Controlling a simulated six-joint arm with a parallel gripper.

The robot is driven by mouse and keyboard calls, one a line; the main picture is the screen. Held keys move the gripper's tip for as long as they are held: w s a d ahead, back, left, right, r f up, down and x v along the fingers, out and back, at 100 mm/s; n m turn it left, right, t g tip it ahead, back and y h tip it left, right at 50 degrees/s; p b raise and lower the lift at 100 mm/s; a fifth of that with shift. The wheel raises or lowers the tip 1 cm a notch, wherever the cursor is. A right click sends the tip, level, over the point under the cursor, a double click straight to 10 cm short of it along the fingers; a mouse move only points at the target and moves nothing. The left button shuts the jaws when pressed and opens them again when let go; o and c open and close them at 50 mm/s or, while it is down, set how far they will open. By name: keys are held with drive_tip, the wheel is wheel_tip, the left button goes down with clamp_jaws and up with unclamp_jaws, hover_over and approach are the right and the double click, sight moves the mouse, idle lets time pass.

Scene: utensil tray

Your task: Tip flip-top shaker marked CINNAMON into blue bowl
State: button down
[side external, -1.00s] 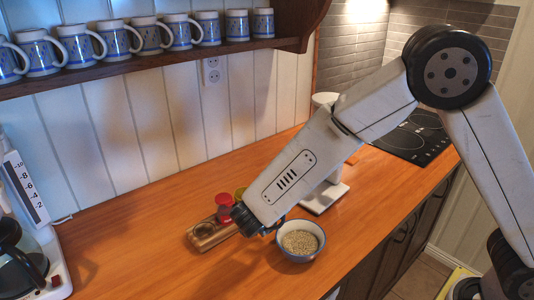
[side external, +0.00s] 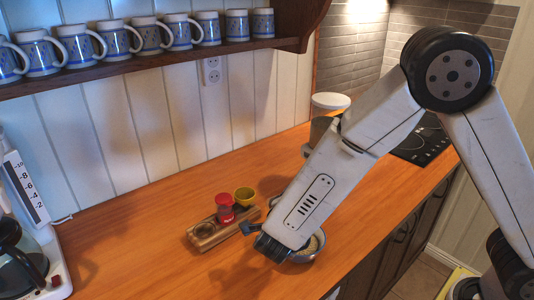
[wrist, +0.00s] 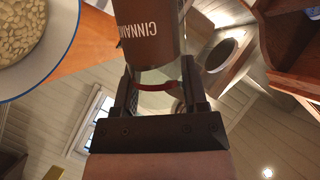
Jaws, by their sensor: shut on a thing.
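My gripper (wrist: 160,85) is shut on the brown-labelled shaker marked CINNAMON (wrist: 148,30), its jaws around a clear part with a red band. The lettering reads upside down in the wrist view, and the shaker's far end is cut off by the top edge. The blue-rimmed bowl (wrist: 64,70) holds pale grains or flakes and lies left of the shaker there. In the side view my gripper (side external: 252,235) is tilted over at the bowl's left, and the arm hides much of the bowl (side external: 313,255). I cannot make out the shaker there, nor any pouring.
A wooden rack (side external: 207,241) with an empty round hole stands left of my gripper, close by. A white-topped appliance (side external: 330,101) stands behind my arm.

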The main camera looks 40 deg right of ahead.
drive_tip(key=shift+s+d+f+m+t+h, duration=0.1)
drive_tip(key=shift+s+f+m+t+h, duration=0.15)
drive_tip(key=shift+f+m+t, duration=0.6)
drive_tip(key=shift+s+f+m+t+h, duration=0.2)
drive_tip(key=shift+f+m, duration=0.25)
drive_tip(key=shift+m, duration=0.9)
drive_tip(key=shift+s+d+r+m+t+h, duration=0.15)
drive_tip(key=shift+m+t+h, duration=0.15)
drive_tip(key=shift+m, duration=0.55)
drive_tip(key=shift+s+a+r+m+t+h, duration=0.15)
drive_tip(key=shift+m+h, duration=0.1)
drive_tip(key=shift+m, duration=0.6)
drive_tip(key=shift+d+m, duration=0.1)
drive_tip(key=shift+m, duration=0.2)
drive_tip(key=shift+w+f+n+g+y, duration=0.1)
drive_tip(key=shift+w+n+g+y, duration=0.15)
drive_tip(key=shift+n, duration=0.7)
drive_tip(key=shift+w+f+n+g+y, duration=0.15)
drive_tip(key=shift+n+y, duration=0.1)
drive_tip(key=shift+n, duration=0.7)
drive_tip(key=shift+r, duration=0.1)
drive_tip(key=shift+w+a+r+n+g+y, duration=0.2)
drive_tip(key=shift+r+n+g+y, duration=0.3)
drive_tip(key=shift+n, duration=0.6)
drive_tip(key=shift+w+r+n, duration=0.1)
drive_tip(key=shift+r+n, duration=0.2)
drive_tip(key=shift+n, duration=0.2)
drive_tip(key=shift+r+g, duration=0.1)
drive_tip(key=shift+g, duration=0.2)
